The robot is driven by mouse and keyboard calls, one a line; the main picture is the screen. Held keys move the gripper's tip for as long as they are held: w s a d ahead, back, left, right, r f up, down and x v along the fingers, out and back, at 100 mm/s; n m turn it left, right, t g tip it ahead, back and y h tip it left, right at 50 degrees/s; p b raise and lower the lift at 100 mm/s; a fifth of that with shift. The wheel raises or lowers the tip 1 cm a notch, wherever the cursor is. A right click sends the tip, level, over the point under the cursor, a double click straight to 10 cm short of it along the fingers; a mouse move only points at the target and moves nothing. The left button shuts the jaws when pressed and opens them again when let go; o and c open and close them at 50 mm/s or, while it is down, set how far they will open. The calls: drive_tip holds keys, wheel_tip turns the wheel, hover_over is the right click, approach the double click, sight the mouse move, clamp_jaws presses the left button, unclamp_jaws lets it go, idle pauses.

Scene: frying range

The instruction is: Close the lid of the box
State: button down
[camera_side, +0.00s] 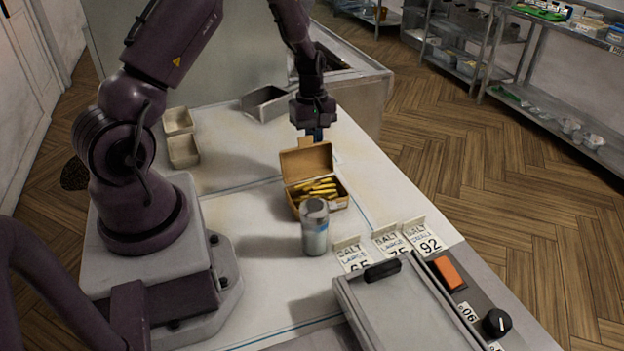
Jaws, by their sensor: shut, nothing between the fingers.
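A small brown cardboard box (336,200) stands on the white work table with its lid (306,162) raised at the back. Several yellow fries (321,187) lie inside the box. My gripper (317,138) is shut and empty, pointing down just behind the raised lid. Its fingertips are partly hidden by the lid's upper edge, and I cannot tell whether they touch it.
A salt shaker (315,228) stands just in front of the box. Salt cards (391,243) and a fryer unit (400,305) are at the front right. The table left of the box is clear.

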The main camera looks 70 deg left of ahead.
sight(326, 143)
drive_tip(key=shift+d+r, duration=0.1)
drive_tip(key=shift+d, duration=0.15)
drive_tip(key=shift+d+r, duration=0.1)
drive_tip(key=shift+d+r, duration=0.55)
drive_tip(key=shift+d, duration=0.45)
drive_tip(key=shift+w+d+r, duration=0.1)
drive_tip(key=shift+d+r, duration=0.15)
drive_tip(key=shift+d, duration=0.55)
drive_tip(key=shift+d+r, duration=0.2)
drive_tip(key=shift+d, duration=0.75)
wheel_tip(326, 143, up, 6)
drive_tip(key=shift+f, duration=0.1)
